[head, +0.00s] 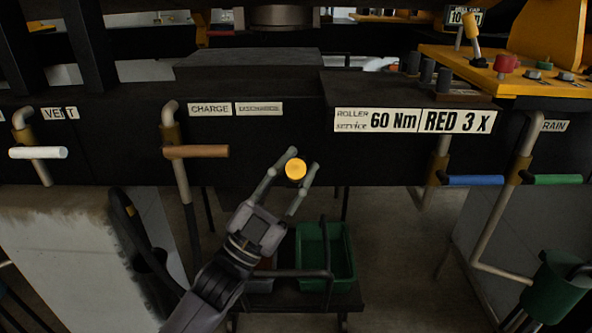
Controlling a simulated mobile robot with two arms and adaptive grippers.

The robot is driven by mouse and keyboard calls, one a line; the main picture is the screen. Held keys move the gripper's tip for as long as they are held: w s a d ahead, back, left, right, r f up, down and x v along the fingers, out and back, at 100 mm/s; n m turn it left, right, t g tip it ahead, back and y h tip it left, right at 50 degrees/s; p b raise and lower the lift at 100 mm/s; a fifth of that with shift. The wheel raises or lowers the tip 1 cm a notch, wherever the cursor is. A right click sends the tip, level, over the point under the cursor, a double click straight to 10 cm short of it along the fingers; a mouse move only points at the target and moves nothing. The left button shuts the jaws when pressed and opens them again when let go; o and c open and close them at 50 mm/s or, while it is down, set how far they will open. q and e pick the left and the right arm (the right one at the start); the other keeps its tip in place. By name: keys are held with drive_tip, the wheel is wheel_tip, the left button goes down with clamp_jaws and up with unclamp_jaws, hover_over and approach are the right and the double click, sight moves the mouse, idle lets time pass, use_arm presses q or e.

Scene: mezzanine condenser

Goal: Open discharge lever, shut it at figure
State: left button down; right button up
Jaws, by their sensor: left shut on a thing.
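My left gripper (291,160) reaches up from below in the middle of the head view, its fingers on either side of a round yellow knob (295,169) and shut on it. The knob faces me end-on against the dark panel; any stem behind it is hidden, so I cannot tell how the lever is turned. A small label (259,109), which seems to read DISCHARGE, is above and left of the knob, next to the CHARGE label (210,109). A brown lever handle (196,151) sits below CHARGE. My right gripper is not in view. No gauge figure is readable.
Other pipe levers have a white handle (38,153) below VENT, a blue handle (473,180) and a green handle (557,179). A sign (418,121) reads "60 Nm RED 3 x". A green bin (325,255) stands on a low cart behind my gripper.

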use_arm(q)
drive_tip(key=c, duration=1.3)
unclamp_jaws()
drive_tip(key=v, duration=1.2)
